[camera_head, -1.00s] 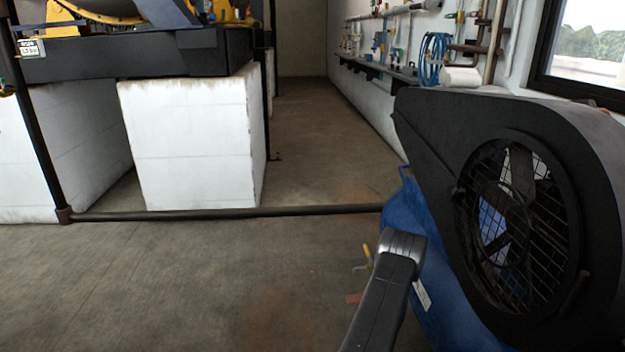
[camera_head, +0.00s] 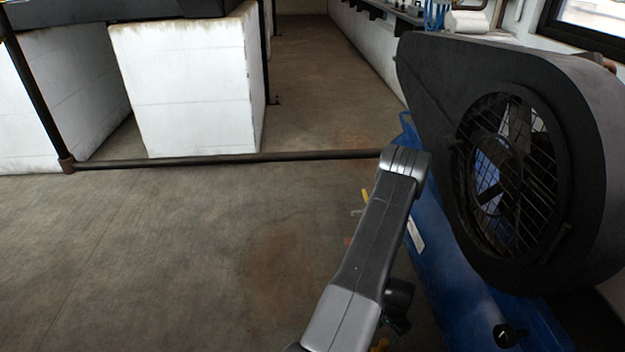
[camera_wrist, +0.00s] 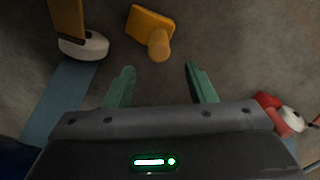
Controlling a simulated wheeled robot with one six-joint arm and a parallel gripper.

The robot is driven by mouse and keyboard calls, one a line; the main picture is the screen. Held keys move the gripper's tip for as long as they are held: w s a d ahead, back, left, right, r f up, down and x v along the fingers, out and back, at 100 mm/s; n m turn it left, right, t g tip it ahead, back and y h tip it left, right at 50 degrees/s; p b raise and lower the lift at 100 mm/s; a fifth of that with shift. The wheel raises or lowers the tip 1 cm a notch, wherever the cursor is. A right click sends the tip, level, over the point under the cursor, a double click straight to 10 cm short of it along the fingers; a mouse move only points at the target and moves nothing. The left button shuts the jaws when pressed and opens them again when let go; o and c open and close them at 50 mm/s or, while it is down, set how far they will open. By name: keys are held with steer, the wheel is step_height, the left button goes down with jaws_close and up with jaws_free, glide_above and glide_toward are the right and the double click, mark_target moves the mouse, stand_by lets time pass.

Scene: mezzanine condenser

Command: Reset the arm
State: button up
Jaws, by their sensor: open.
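My gripper (camera_wrist: 160,88) shows in the wrist view with its two green fingers apart and nothing between them. Beyond the fingertips is an orange-yellow handle-like part (camera_wrist: 152,28) with a round stub. In the head view my grey arm rises from the bottom centre, in front of the blue machine (camera_head: 448,255). The gripper itself is not clearly visible there.
A black belt guard with a mesh fan opening (camera_head: 430,75) stands on the right, close to my arm. A low pipe rail (camera_head: 230,158) crosses the floor before white blocks (camera_head: 185,90). In the wrist view, a red fitting (camera_wrist: 275,112) lies right. Open floor (camera_head: 170,250) is left.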

mark_target(382, 348)
step_height(382, 348, down, 12)
steer(key=b, duration=0.4)
steer(key=shift+s+a, duration=0.1)
steer(key=shift+s, duration=0.05)
step_height(382, 348, up, 11)
steer(key=p, duration=0.4)
steer(key=shift+p, duration=0.4)
steer(key=w+a+r+n+p, duration=0.4)
steer(key=a+r+p, duration=0.3)
steer(key=r, duration=1.1)
steer(key=w+a+r+n+p, duration=0.3)
steer(key=w+a+r+p, duration=0.3)
steer(key=r+p, duration=0.8)
steer(key=w+a+r+n+p, duration=0.4)
steer(key=a+r+p, duration=0.6)
steer(key=r, duration=1.4)
steer(key=shift+w+r+n+p, duration=0.2)
steer(key=shift+w+n+p, duration=0.15)
steer(key=shift+w, duration=0.1)
steer(key=shift+a, duration=0.1)
